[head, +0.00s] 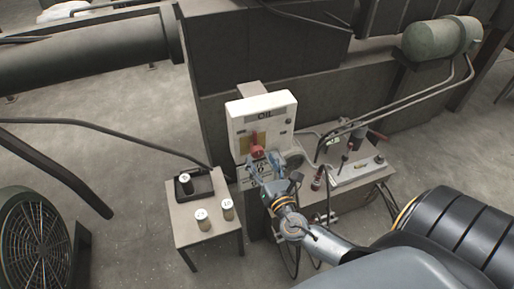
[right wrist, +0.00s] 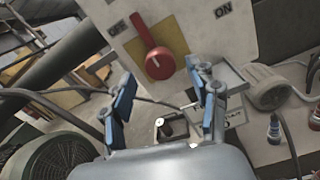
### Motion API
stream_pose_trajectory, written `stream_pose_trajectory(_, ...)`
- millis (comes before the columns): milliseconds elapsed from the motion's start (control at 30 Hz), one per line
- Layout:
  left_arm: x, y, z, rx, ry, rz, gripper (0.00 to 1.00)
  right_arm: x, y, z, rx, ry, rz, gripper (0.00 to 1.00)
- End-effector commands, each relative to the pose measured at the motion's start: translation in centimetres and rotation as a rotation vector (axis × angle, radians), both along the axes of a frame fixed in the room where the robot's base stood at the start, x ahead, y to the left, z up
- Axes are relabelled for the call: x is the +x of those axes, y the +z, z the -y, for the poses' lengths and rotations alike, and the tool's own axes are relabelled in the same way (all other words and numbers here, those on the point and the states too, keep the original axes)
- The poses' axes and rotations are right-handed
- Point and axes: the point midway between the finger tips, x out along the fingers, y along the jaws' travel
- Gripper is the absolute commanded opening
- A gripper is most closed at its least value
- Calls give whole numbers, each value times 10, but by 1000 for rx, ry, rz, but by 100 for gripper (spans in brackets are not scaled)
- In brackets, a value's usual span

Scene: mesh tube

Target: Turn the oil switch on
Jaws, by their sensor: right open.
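The white oil panel (head: 262,107) stands upright near the middle of the head view, marked "OIL". Its red switch (head: 257,150) sits on a yellow plate. In the right wrist view the red switch (right wrist: 159,62) has a round end low, nearer me, and a narrow part running up and left. The "OFF" label is at its left and "ON" at its right. My right gripper (head: 266,161) is open just below the switch. In the wrist view its blue fingers (right wrist: 163,98) are spread, with the switch beyond and above them, and nothing between them. My left gripper is out of view.
A small table (head: 190,222) with a black tray (head: 199,187) and several small jars stands left of the panel. A bench (head: 350,185) with pipes and tools is at the right. A large fan (head: 40,240) is at the lower left.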

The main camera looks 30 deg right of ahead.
Motion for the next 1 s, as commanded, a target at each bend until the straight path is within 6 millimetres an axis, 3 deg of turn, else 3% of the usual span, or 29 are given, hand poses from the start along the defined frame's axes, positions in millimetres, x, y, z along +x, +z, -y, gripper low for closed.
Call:
stream_pose_trajectory(100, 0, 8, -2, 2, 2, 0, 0, 21, 3, 5, 0, -1, 1, 59)
stream_pose_trajectory(300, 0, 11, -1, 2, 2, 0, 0, 39, 0, 9, 1, -1, 0, 59)
stream_pose_trajectory(667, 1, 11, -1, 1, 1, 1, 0, 43, -1, 10, 2, -1, -2, 59)
stream_pose_trajectory(933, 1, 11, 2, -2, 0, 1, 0, 43, -1, 10, 1, -1, -2, 4)
stream_pose_trajectory(1000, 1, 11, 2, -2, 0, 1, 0, 43, -1, 10, 2, -1, -1, 4)
